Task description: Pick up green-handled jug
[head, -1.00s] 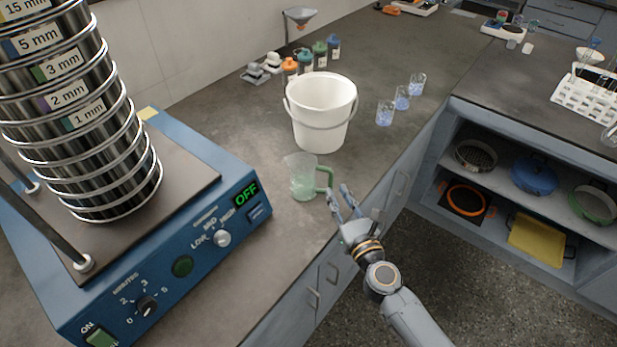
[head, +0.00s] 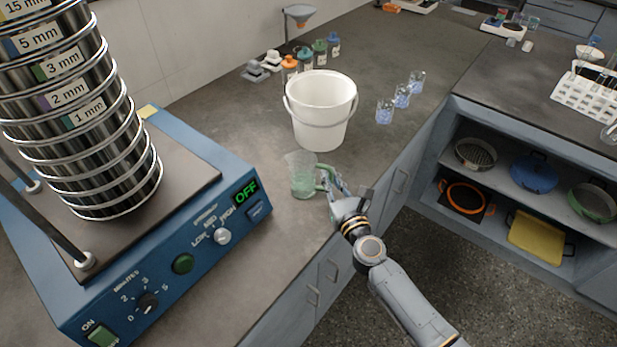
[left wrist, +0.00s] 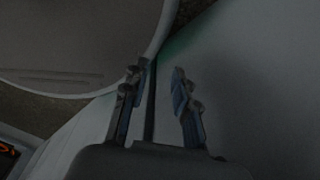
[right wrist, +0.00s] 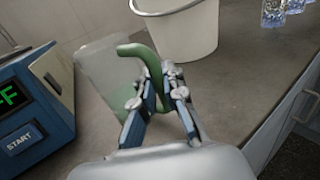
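The green-handled jug (head: 302,178) is clear, looks greenish inside and stands upright on the dark counter in the head view. In the right wrist view the jug's clear body (right wrist: 102,72) is left of my fingers and its green handle (right wrist: 137,49) runs between them. My right gripper (head: 328,181) is at the handle, its fingers closed in on it from both sides; it also shows in the right wrist view (right wrist: 161,78). My left gripper (left wrist: 160,72) is open and empty in the dark left wrist view; it is not in the head view.
A white bucket (head: 320,105) stands just behind the jug. The blue sieve shaker (head: 190,265) with its sieve stack (head: 75,120) is to the left. Several small beakers (head: 384,112) stand right of the bucket. The counter's front edge is close to the jug.

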